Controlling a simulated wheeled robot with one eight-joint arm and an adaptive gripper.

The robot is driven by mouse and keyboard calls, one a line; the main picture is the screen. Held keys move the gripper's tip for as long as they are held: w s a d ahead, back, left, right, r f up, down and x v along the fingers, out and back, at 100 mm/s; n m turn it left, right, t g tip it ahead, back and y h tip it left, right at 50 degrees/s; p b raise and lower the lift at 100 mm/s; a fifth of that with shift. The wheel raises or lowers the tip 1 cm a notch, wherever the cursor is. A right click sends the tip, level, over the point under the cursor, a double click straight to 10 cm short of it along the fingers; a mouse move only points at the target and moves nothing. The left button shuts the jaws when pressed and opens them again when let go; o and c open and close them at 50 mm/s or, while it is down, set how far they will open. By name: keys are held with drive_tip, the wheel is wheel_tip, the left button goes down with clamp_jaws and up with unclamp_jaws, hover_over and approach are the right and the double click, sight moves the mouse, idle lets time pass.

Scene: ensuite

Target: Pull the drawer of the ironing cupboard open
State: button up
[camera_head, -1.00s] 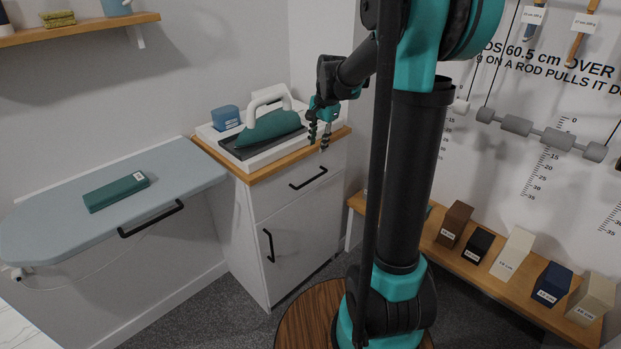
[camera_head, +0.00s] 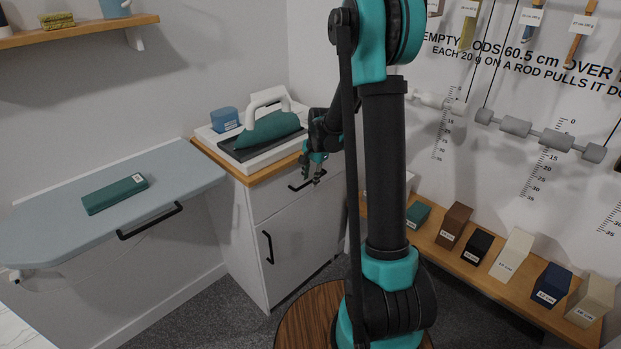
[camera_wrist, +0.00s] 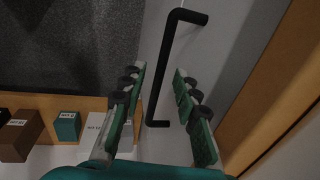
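The ironing cupboard (camera_head: 287,251) is a pale cabinet with a wooden top, against the back wall. Its drawer front (camera_head: 274,203) is the upper panel and looks closed. The drawer's black bar handle (camera_head: 296,187) is partly hidden by my gripper (camera_head: 313,178) in the head view. In the wrist view the handle (camera_wrist: 158,85) runs lengthwise, and its near end lies between the two green-padded fingers. My gripper (camera_wrist: 158,98) is open, with a gap between each finger and the handle. Whether the fingers reach past the bar is hard to tell.
The cupboard door has a black handle (camera_head: 269,247) below. On top stand an iron (camera_head: 268,128) and a blue box (camera_head: 224,119). An ironing board (camera_head: 60,222) is at left. A low bench (camera_head: 463,264) with several labelled blocks is at right.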

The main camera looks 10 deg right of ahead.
drive_tip(key=shift+c, duration=0.6)
clamp_jaws()
drive_tip(key=s+d, duration=0.7)
drive_tip(key=s, duration=0.2)
drive_tip(key=s+d, duration=0.7)
drive_tip(key=s, duration=0.3)
drive_tip(key=shift+s+d, duration=0.15)
drive_tip(key=shift+s, duration=0.15)
drive_tip(key=shift+o, duration=0.6)
unclamp_jaws()
wheel_tip(320, 180, up, 12)
drive_tip(key=s+d, duration=0.1)
drive_tip(key=s, duration=0.1)
drive_tip(key=shift+d+f, duration=0.15)
drive_tip(key=shift+d, duration=0.05)
